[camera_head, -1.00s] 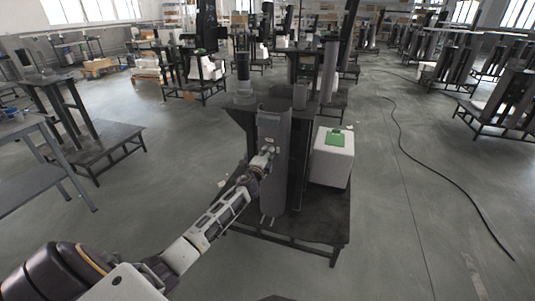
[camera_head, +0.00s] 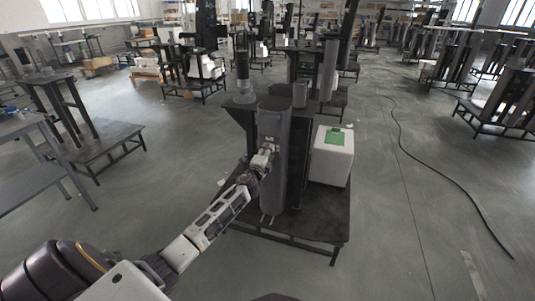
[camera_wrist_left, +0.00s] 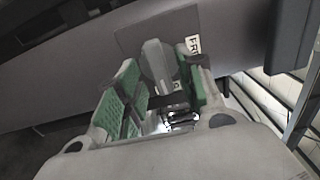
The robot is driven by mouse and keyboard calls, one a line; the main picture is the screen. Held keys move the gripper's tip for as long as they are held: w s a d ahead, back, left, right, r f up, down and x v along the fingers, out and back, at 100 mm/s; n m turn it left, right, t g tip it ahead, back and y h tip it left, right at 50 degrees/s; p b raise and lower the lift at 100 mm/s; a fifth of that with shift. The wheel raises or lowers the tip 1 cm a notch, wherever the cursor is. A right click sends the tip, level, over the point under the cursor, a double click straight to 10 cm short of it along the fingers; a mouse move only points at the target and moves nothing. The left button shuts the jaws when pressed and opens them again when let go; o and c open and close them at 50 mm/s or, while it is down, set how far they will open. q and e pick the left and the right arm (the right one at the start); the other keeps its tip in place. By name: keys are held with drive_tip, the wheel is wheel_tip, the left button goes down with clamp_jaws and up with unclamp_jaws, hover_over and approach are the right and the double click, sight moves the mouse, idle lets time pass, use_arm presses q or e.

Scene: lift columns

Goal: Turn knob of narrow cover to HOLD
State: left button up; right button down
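The narrow cover (camera_head: 272,125) is a tall grey curved panel on the front of the middle lift column. In the left wrist view a grey knob (camera_wrist_left: 158,62) stands on a dark plate, between the green-padded fingers of the left gripper (camera_wrist_left: 160,78). The fingers are apart with the knob between their tips; firm contact does not show. A white label (camera_wrist_left: 193,44) beside the knob reads "FR", the rest hidden. My right gripper is out of view.
A white box (camera_head: 332,165) with a green top stands right of the column on the dark base platform (camera_head: 320,225). A grey table (camera_head: 35,185) is at the left. A black cable (camera_head: 410,155) lies on the open floor at the right.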

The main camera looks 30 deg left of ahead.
use_arm(q)
drive_tip(key=shift+s, duration=0.15)
drive_tip(key=v, duration=1.1)
drive_tip(key=shift+s+d, duration=0.2)
drive_tip(key=shift+s, duration=0.15)
idle(0.6)
drive_tip(key=shift+f, duration=0.15)
idle(0.4)
